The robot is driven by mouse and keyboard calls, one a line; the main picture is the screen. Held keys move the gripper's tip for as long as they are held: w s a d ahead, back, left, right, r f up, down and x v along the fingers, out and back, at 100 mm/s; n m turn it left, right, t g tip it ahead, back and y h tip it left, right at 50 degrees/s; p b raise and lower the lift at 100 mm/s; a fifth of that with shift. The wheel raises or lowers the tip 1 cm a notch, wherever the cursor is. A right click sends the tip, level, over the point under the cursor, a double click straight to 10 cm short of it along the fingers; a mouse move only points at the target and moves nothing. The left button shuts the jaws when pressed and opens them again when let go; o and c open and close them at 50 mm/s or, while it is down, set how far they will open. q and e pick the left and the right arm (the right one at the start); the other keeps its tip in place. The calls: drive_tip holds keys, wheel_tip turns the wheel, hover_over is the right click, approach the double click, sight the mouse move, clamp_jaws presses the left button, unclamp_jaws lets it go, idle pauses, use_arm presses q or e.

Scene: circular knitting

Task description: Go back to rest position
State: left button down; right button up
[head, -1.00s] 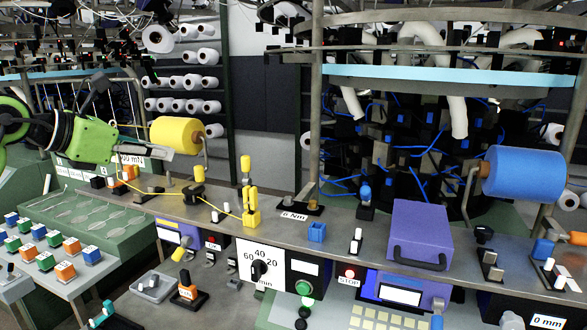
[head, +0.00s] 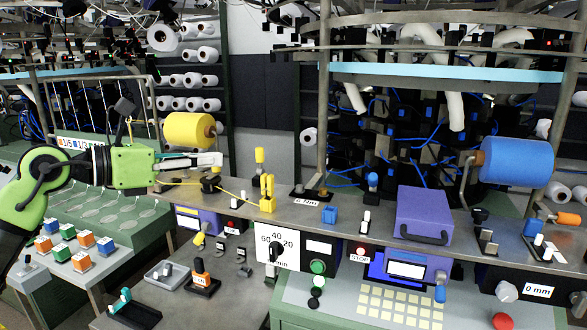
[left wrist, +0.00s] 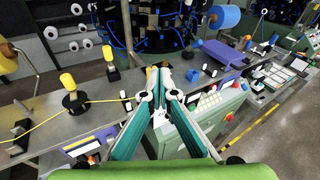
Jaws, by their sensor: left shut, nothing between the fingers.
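My left arm enters the head view from the left, with its green wrist level. Its gripper (head: 218,161) points right and looks shut and empty. In the picture it is just below the yellow yarn cone (head: 188,130) and above the workbench (head: 335,237). In the left wrist view the two teal fingers of the gripper (left wrist: 157,82) come together at their tips with nothing between them. Bench parts show beyond them. My right gripper is in neither view.
A yellow yarn runs past a black-based guide (head: 211,184) to a yellow clip (head: 267,193). A purple box (head: 423,213) and a blue yarn cone (head: 517,161) are on the right. Coloured cubes (head: 62,240) sit at the lower left. The knitting machine stands behind.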

use_arm(q)
drive_tip(key=s+d+n+t+h, duration=0.3)
drive_tip(key=s+d+n+h, duration=0.1)
drive_tip(key=d+n+h, duration=0.2)
drive_tip(key=a+f+n+t+y, duration=0.95)
drive_tip(key=f+n+y, duration=0.4)
drive_tip(key=n, duration=0.95)
drive_tip(key=s+a+f+n+g+y, duration=0.2)
drive_tip(key=a+f+n+g+y, duration=0.15)
drive_tip(key=f, duration=0.45)
drive_tip(key=s+a+f+n+g+y, duration=0.25)
drive_tip(key=f+n, duration=0.25)
drive_tip(key=f, duration=0.3)
drive_tip(key=s+d+f+n+g, duration=0.1)
drive_tip(key=s+f+n+g, duration=0.45)
drive_tip(key=s+f, duration=0.75)
drive_tip(key=s+d+f+g+h, duration=0.1)
drive_tip(key=s+d+f+g, duration=0.1)
drive_tip(key=s+f+g, duration=0.45)
drive_tip(key=s+d+f+g+h, duration=0.15)
drive_tip(key=s+f, duration=0.25)
drive_tip(key=s, duration=0.6)
wheel_tip(320, 180, down, 25)
drive_tip(key=s+g+y, duration=0.1)
drive_tip(key=s, duration=0.1)
drive_tip(key=s+a+f+g, duration=0.1)
drive_tip(key=s+a+f, duration=0.1)
drive_tip(key=s+f, duration=1.4)
drive_tip(key=shift+s+a+f+m, duration=0.3)
drive_tip(key=shift+s, duration=0.1)
